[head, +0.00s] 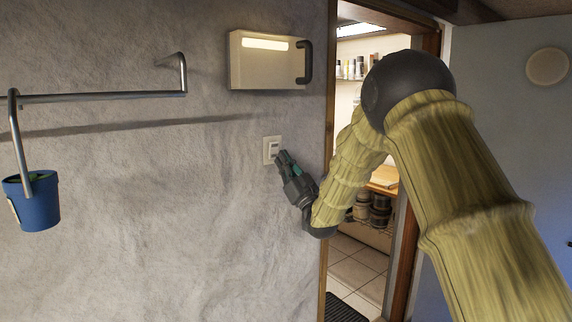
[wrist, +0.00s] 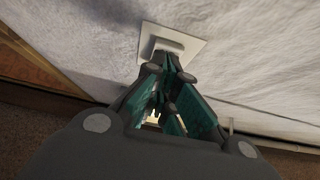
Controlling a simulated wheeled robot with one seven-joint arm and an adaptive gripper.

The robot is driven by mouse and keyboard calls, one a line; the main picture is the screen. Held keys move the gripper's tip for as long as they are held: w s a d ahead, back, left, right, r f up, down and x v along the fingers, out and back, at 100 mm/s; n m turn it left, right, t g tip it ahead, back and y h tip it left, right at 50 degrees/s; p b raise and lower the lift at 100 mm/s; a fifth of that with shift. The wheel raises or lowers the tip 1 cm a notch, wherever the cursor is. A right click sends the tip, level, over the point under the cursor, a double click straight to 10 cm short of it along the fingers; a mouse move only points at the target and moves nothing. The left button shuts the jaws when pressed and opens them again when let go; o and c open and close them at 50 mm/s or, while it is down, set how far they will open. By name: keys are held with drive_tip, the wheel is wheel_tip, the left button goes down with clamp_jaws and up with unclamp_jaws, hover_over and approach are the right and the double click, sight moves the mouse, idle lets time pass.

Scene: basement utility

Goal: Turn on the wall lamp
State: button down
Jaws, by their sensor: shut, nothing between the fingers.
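A pale box-shaped fixture (head: 262,76), seemingly the wall lamp, is mounted high on the grey wall. It has a bright strip along its upper front and a dark handle on its right side. Below it a small white wall switch (head: 270,149) sits on the wall, left of the doorway. In the wrist view the switch plate (wrist: 190,45) with its raised rocker lies just beyond my fingertips. My gripper (head: 281,156) is shut and empty, its fingertips at the lower right of the switch. In the wrist view the gripper (wrist: 167,66) overlaps the rocker's lower edge; I cannot tell whether they touch.
A metal wall rail (head: 100,96) runs at the left, with a blue bucket (head: 38,204) hanging from its end. A wooden door frame (head: 328,150) stands close to the right of my gripper, opening onto a room with shelves.

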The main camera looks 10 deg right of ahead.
drive_tip(key=b+v, duration=0.6)
drive_tip(key=v, duration=0.6)
drive_tip(key=shift+f, duration=0.5)
drive_tip(key=shift+d, duration=0.1)
